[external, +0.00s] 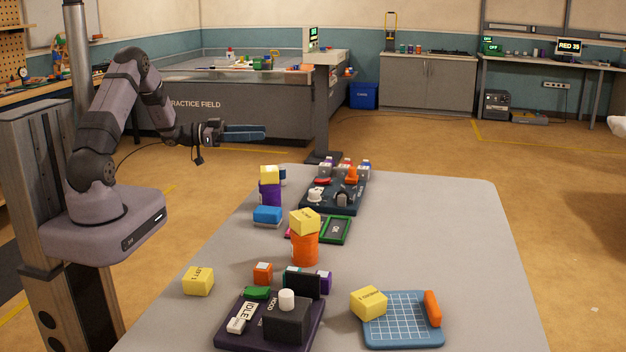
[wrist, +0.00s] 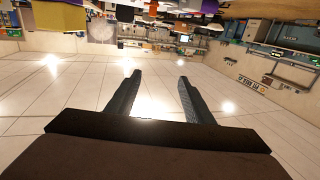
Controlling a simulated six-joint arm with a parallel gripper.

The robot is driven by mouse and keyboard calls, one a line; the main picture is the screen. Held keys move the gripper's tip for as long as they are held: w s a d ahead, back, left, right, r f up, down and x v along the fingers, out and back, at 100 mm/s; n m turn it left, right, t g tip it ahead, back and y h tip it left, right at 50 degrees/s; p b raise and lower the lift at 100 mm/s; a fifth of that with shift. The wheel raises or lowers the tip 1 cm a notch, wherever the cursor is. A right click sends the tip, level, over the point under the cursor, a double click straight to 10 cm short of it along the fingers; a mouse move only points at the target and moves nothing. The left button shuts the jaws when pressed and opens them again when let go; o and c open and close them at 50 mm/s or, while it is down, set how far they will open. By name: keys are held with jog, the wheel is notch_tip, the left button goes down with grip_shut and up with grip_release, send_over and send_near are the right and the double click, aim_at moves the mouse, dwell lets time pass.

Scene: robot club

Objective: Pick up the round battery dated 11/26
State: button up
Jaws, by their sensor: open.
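No date 11/26 can be read in either view, so I cannot tell which thing is the round battery. Round things on the table are an orange cylinder (external: 305,249) with a yellow block (external: 304,221) on top, and a purple cylinder (external: 270,194) with another yellow block (external: 269,175) on top. A small white cylinder (external: 287,299) stands on a black box. My gripper (external: 262,132) is stretched out level, above and beyond the table's far left edge, away from these things. In the wrist view, my gripper (wrist: 158,78) has its fingers apart with nothing between them.
The grey table (external: 430,230) has free room on its right side. A dark board (external: 335,200) with small parts stands at the back, a purple-black board (external: 227,333) at the front. A blue gridded tray (external: 390,326) holds a yellow block (external: 369,303) and an orange bar (external: 432,308).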

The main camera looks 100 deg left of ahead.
send_near(281, 172)
jog(key=w+a, duration=0.1)
jog(key=a+f, duration=0.1)
jog(key=shift+w+a+f, duration=0.1)
jog(key=shift+w+a, duration=0.2)
jog(key=shift+w, duration=0.1)
jog(key=shift+p+x, duration=0.3)
jog(key=shift+x, duration=0.8)
jog(key=x, duration=0.1)
jog(key=p+x, duration=0.1)
jog(key=x, duration=0.2)
jog(key=shift+w+d+r+p, duration=0.15)
jog(key=shift+d+r+p, duration=0.05)
jog(key=shift+r+p, duration=0.15)
jog(key=shift+w+a, duration=0.2)
jog(key=shift+w, duration=0.25)
grip_shut()
